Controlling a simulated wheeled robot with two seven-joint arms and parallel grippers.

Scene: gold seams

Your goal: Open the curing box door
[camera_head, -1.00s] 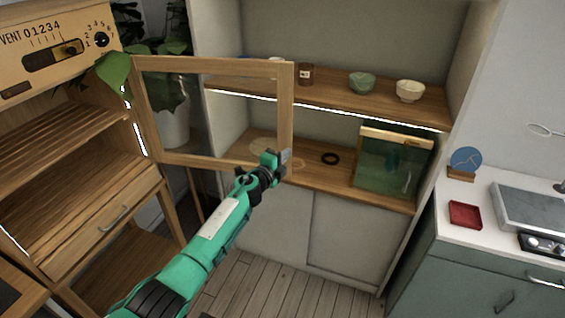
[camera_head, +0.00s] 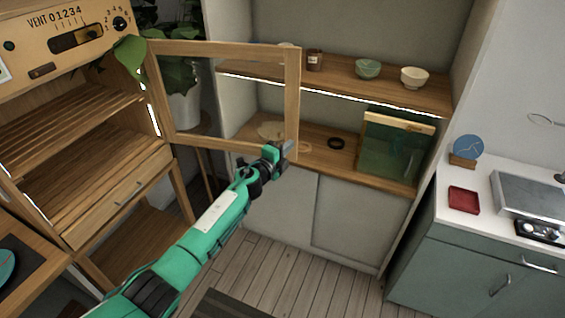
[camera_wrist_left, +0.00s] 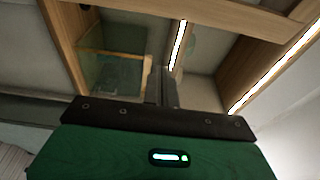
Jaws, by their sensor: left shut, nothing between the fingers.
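The curing box (camera_head: 72,142) is the wooden cabinet at the left of the head view, with slatted shelves, a drawer and a VENT panel. Its glass-paned wooden door (camera_head: 291,100) stands swung wide open to the right, in front of the shelf unit. My left gripper (camera_head: 284,150) is shut and empty at the lower free corner of the door frame. Whether it touches the frame I cannot tell. In the left wrist view the gripper fingers (camera_wrist_left: 160,86) point away, and a wooden bar crosses the top. My right gripper is not in view.
Behind the door is a shelf unit (camera_head: 240,68) with bowls, a jar, a black ring and a green framed glass panel (camera_head: 390,148). A counter (camera_head: 481,222) with a red tray stands at the right.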

